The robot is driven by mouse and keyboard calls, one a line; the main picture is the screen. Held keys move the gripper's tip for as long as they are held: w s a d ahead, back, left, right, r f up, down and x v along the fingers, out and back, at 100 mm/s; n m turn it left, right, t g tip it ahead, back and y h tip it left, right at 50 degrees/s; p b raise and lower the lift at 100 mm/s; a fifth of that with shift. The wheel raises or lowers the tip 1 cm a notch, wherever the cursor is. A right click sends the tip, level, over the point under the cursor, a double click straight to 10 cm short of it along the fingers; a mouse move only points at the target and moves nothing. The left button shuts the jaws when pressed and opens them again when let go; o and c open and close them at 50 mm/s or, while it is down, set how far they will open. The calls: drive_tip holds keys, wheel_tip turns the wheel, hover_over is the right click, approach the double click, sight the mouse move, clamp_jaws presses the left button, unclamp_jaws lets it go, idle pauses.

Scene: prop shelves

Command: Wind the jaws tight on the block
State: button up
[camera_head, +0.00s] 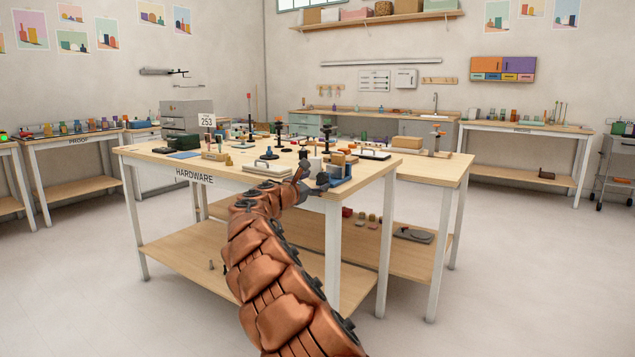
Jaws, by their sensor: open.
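A small blue piece (343,180) that looks like a vise stands near the right front corner of the table marked HARDWARE. A tan block (338,159) shows at its top; whether the jaws touch the block is too small to tell. My gripper (304,172) is open at the table's front edge, just left of the blue piece and apart from the block. My copper-coloured arm reaches up to it from the bottom of the view. The vise's screw or handle cannot be made out clearly.
A second table (440,172) adjoins on the right. The floor to the right is clear.

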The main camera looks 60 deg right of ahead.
drive_tip(key=a, duration=0.9)
drive_tip(key=shift+s+a, duration=0.3)
drive_tip(key=n+p, duration=0.5)
drive_tip(key=p, duration=0.6)
approach(323, 178)
drive_tip(key=d, duration=0.2)
drive_tip(key=shift+w+d+f, duration=0.1)
drive_tip(key=shift+w+d, duration=0.05)
drive_tip(key=shift+d, duration=0.95)
drive_tip(key=shift+w+d+f, duration=0.1)
drive_tip(key=shift+w+d, duration=0.05)
drive_tip(key=shift+d, duration=0.95)
drive_tip(key=shift+w+d+f, duration=0.1)
drive_tip(key=shift+w+d, duration=0.05)
drive_tip(key=shift+d, duration=0.95)
drive_tip(key=c, duration=1.1)
drive_tip(key=shift+m+b, duration=0.3)
drive_tip(key=shift+b, duration=0.05)
